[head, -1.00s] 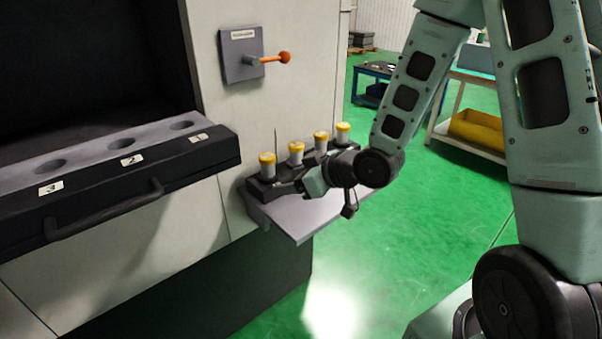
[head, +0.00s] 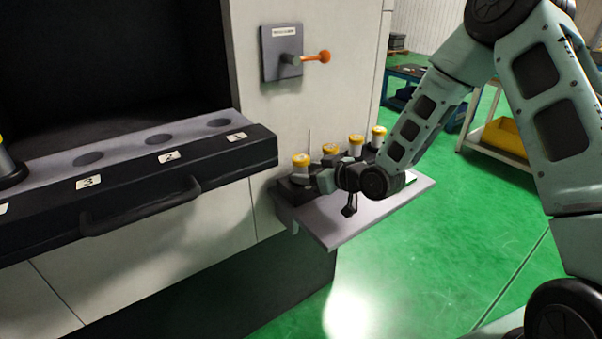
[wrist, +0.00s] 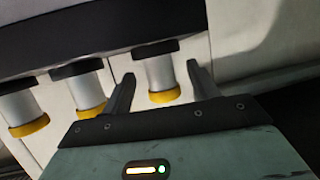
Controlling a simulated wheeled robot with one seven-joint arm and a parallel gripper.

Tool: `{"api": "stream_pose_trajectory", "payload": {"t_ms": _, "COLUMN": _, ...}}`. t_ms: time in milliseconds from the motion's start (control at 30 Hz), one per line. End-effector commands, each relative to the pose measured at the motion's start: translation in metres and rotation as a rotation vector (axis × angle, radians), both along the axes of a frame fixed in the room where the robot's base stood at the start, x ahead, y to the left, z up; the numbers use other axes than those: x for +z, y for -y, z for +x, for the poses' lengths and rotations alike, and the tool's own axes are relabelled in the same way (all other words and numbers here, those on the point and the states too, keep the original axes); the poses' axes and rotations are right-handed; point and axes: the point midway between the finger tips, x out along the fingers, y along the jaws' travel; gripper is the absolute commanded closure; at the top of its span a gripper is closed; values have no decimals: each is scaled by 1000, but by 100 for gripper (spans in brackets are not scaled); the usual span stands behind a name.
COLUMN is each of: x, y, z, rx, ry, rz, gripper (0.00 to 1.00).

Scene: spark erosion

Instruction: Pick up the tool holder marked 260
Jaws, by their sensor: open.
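Several tool holders with yellow caps and pale bodies stand upright in a dark rack on a small grey shelf (head: 345,232) at the machine's side. No 260 marking is legible, so I cannot tell which holder carries it. My gripper (head: 314,180) is at the leftmost holder (head: 300,162) of the row in the head view, and partly hides the rack. In the wrist view my gripper (wrist: 160,72) is open, with one finger on each side of a holder (wrist: 160,77). Two more holders, one of them the nearer neighbour (wrist: 86,92), stand left of the fingers.
The machine's black-fronted ledge (head: 180,172) has numbered holes and a bar handle (head: 140,207). Another holder (head: 8,165) stands on it at the left edge. An orange-knobbed lever (head: 318,58) sticks out above the shelf. Green floor is open to the right.

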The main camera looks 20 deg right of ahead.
Motion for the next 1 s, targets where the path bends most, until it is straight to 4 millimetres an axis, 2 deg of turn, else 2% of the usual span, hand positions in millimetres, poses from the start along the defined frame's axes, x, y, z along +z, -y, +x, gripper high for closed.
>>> {"api": "stream_pose_trajectory", "payload": {"t_ms": 133, "x": -3, "y": -5, "z": 8, "rx": 1, "ry": 0, "rz": 0, "gripper": 40}}
{"api": "stream_pose_trajectory", "payload": {"t_ms": 433, "x": -16, "y": -22, "z": 42, "rx": 0, "ry": 1, "rz": 0, "gripper": 40}}
{"api": "stream_pose_trajectory", "payload": {"t_ms": 733, "x": -18, "y": -24, "z": 46, "rx": 0, "ry": 0, "rz": -1, "gripper": 40}}
{"api": "stream_pose_trajectory", "payload": {"t_ms": 933, "x": -18, "y": -24, "z": 46, "rx": 0, "ry": -1, "rz": 0, "gripper": 96}}
{"api": "stream_pose_trajectory", "payload": {"t_ms": 967, "x": -18, "y": -24, "z": 45, "rx": 0, "ry": -1, "rz": 0, "gripper": 100}}
{"api": "stream_pose_trajectory", "payload": {"t_ms": 1000, "x": -18, "y": -24, "z": 46, "rx": -1, "ry": 1, "rz": -1, "gripper": 100}}
